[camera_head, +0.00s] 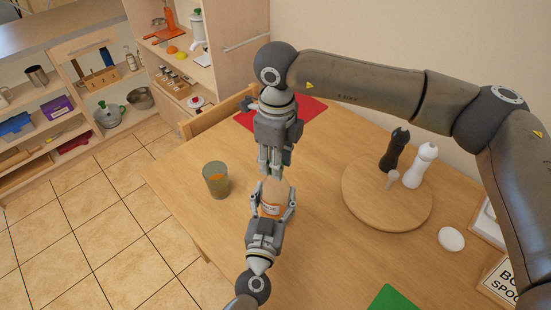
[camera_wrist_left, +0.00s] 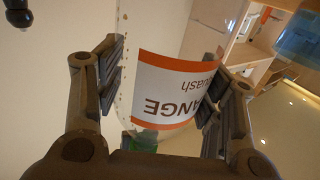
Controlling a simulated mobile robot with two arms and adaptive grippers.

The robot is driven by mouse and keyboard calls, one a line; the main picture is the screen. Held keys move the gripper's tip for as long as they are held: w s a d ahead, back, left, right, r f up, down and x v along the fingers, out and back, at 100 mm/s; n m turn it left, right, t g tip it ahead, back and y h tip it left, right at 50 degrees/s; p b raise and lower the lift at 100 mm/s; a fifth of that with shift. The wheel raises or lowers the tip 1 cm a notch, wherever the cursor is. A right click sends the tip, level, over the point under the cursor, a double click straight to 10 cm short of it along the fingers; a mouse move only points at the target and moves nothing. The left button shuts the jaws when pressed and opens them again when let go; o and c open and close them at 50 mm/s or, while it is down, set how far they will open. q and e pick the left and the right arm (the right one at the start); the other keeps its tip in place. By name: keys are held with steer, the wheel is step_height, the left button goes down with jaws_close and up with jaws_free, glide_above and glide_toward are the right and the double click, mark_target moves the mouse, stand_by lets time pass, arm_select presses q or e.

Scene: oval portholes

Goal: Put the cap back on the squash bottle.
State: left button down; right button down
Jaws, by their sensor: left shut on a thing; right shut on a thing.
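The squash bottle (camera_head: 275,190) stands on the table, clear with an orange and white label. My left gripper (camera_head: 271,212) is shut around its sides at the label. In the left wrist view the bottle (camera_wrist_left: 175,85) appears upside down between the fingers of the left gripper (camera_wrist_left: 172,100). My right gripper (camera_head: 270,170) points down directly above the bottle's top, its fingers shut on a small green thing, seemingly the cap (camera_head: 268,168). A green patch also shows by the bottle's neck end in the left wrist view (camera_wrist_left: 140,140). Whether cap and neck touch is hidden.
A glass of orange drink (camera_head: 216,180) stands left of the bottle. A round wooden board (camera_head: 385,213) with dark and white mills is to the right. A red mat (camera_head: 300,112) lies behind, a green one (camera_head: 392,299) at the front. Table between bottle and board is clear.

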arm_select(q)
steer(key=shift+f, duration=0.1)
arm_select(e)
steer(key=m, duration=1.1)
steer(key=c, duration=1)
jaws_free()
steer(key=shift+c, duration=0.2)
step_height(320, 180, up, 12)
steer(key=shift+s+d, duration=0.1)
arm_select(q)
steer(key=shift+c, duration=1.3)
jaws_free()
